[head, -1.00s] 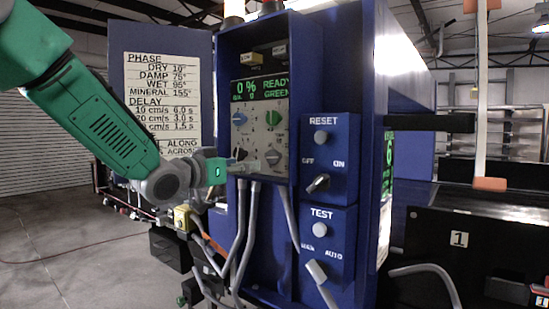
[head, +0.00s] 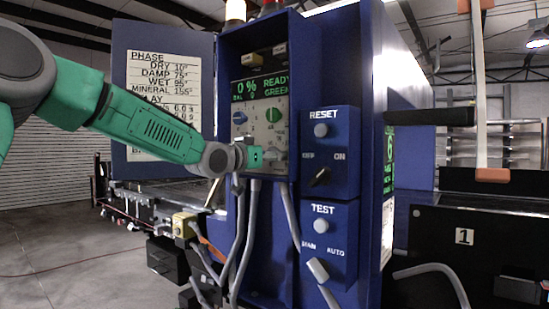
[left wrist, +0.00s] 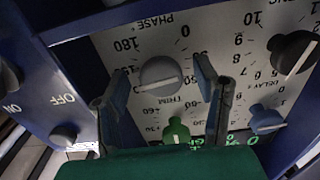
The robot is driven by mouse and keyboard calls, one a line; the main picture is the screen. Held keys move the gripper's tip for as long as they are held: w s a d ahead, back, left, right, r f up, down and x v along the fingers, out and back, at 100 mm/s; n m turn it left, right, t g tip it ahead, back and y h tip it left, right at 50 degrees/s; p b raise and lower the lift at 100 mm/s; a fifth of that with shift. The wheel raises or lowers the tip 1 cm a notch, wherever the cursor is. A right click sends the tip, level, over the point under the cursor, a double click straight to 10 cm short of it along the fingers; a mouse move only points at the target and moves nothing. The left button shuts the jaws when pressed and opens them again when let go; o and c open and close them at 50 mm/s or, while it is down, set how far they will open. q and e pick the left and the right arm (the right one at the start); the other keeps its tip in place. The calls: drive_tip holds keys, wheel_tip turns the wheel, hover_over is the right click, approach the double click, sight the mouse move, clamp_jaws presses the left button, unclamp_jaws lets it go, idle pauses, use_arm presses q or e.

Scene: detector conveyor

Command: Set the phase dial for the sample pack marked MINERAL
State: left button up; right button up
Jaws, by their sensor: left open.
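The grey phase dial (left wrist: 160,77) sits on the white panel face under a PHASE scale with 0 and 180 readable. A white line crosses it nearly level; I cannot tell its pointer end. My left gripper (left wrist: 161,80) is open, one finger on each side of this dial; contact is unclear. In the head view my left gripper (head: 277,157) is at the lower right of the control panel (head: 257,138) and hides the dial there. The chart (head: 163,90) lists DRY 10°, DAMP 75°, WET 95° and MINERAL 155°. My right gripper is out of view.
The green TRIM knob (left wrist: 176,132), blue knob (left wrist: 266,119) and black DELAY knob (left wrist: 293,52) surround the dial. The display (head: 261,88) reads 0 % READY GREEN. RESET (head: 321,130) and TEST (head: 321,226) buttons are right of the panel. Grey cables (head: 246,240) hang below.

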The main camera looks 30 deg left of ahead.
use_arm(q)
drive_tip(key=shift+w+a+f, duration=0.1)
drive_tip(key=shift+w+a, duration=0.1)
drive_tip(key=shift+w, duration=0.5)
drive_tip(key=shift+d, duration=0.2)
drive_tip(key=c, duration=1.2)
drive_tip(key=shift+m+b, duration=0.3)
drive_tip(key=shift+m, duration=1.1)
drive_tip(key=o, duration=1.2)
drive_tip(key=shift+a, duration=0.15)
drive_tip(key=shift+s, duration=0.15)
drive_tip(key=s, duration=0.7)
drive_tip(key=shift+a, duration=0.4)
